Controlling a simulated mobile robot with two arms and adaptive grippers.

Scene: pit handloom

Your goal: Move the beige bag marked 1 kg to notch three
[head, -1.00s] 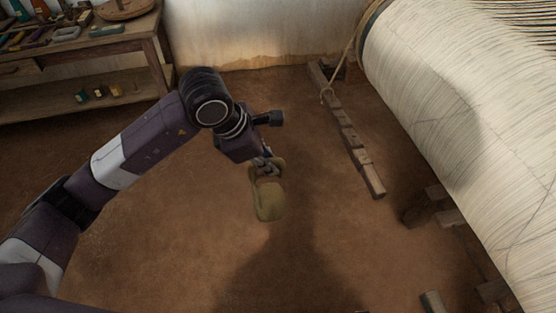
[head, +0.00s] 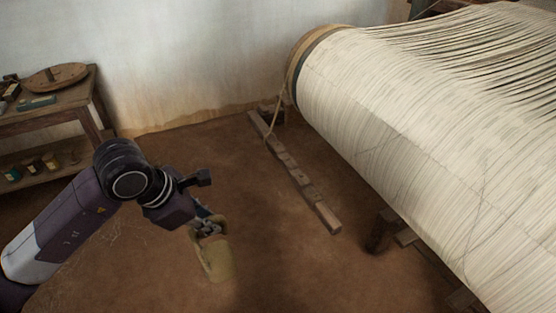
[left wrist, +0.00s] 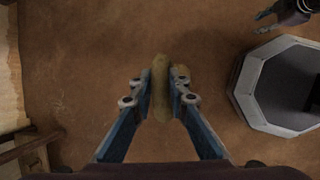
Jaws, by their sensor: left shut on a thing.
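The beige bag (head: 218,264) hangs from my left gripper (head: 207,229), which is shut on its top. The bag is over the brown floor, left of the notched wooden bar (head: 314,202), and apart from it. In the left wrist view the bag (left wrist: 160,84) is pinched between the two blue fingers. Its 1 kg mark is not readable. The bar lies on the floor with several notches along its top. What looks like my right gripper (left wrist: 264,18) shows small at the top right of the left wrist view; its opening is unclear.
A rope (head: 276,119) runs from the large warp roll (head: 370,110) to the far part of the bar. The roll and its wooden supports (head: 384,229) stand at the right. A wooden table (head: 88,88) is at the left. The floor between bag and bar is clear.

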